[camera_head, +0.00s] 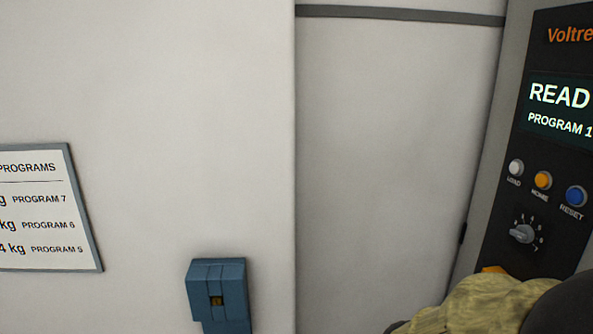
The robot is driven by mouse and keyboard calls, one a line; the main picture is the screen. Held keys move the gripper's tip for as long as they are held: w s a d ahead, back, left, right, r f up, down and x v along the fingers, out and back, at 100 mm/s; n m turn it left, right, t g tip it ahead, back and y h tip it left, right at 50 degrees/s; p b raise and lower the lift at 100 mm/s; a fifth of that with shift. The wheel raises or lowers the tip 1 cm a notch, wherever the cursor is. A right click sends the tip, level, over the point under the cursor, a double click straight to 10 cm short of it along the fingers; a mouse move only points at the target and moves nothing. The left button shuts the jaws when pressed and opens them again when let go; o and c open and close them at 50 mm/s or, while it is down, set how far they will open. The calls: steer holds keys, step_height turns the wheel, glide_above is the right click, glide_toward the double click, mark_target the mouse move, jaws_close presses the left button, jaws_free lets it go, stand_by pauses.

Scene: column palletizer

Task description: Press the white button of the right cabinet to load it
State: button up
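The right cabinet (498,120) stands at the right edge of the head view, with a dark control panel (520,190). The round white button (516,167), labelled LOAD, is the leftmost in a row on this panel. An orange button (543,180) labelled HOME and a blue button (576,196) labelled RESET are to its right. The screen (560,108) above reads "READ", cut off by the picture edge, and "PROGRAM 1". A rotary knob (523,233) sits below the buttons. My gripper is not in view, so its state is hidden.
A programs sign (40,210) hangs on the pale wall at left. A blue box-like fitting (218,293) is at the bottom centre-left. A tan, cloth-like shape (475,308) and a dark rounded shape (562,305) cover the bottom right, in front of the panel's lower part.

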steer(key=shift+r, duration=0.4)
